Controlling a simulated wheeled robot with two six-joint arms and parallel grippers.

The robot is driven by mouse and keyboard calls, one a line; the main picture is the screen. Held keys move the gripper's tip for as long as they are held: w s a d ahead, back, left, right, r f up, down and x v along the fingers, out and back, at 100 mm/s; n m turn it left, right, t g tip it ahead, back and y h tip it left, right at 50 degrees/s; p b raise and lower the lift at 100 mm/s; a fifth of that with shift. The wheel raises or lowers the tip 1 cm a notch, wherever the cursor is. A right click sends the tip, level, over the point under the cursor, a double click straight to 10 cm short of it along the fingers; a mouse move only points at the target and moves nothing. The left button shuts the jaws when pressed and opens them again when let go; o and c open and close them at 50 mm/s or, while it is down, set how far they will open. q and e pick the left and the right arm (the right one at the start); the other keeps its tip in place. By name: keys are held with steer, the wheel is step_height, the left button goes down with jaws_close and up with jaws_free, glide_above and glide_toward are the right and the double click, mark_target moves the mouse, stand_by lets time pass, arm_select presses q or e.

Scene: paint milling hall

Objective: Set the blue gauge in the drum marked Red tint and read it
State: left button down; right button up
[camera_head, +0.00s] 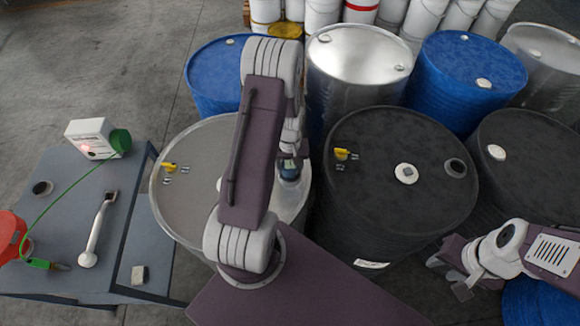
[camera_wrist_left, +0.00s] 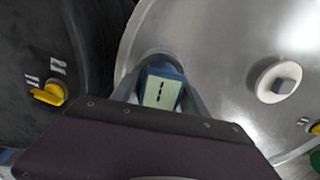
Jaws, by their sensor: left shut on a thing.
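The blue gauge (camera_head: 289,172) is between the fingers of my left gripper (camera_head: 291,158), over the right part of the grey drum's lid (camera_head: 205,150). In the left wrist view, my left gripper (camera_wrist_left: 161,72) is shut on the blue gauge (camera_wrist_left: 163,91), whose pale display shows dark dashes. The gauge is near the drum's rim; its lower end is hidden, so I cannot tell whether it sits in an opening. My right gripper (camera_head: 455,276) looks open and empty, low beside the black drum (camera_head: 385,200). No Red tint marking is readable; a white label (camera_head: 371,264) is too small.
A grey table (camera_head: 75,215) at left holds a white box (camera_head: 92,138) with a red light, a green cable and clamp (camera_head: 40,264), and a wrench-like tool (camera_head: 97,230). Blue drums (camera_head: 465,65), a silver drum (camera_head: 360,52) and white pails (camera_head: 322,15) crowd the back.

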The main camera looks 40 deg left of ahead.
arm_select(q)
steer(key=shift+f, duration=0.15)
steer(key=c, duration=0.5)
jaws_free()
step_height(320, 180, up, 9)
steer(key=shift+r+b, duration=0.1)
steer(key=shift+b, duration=0.4)
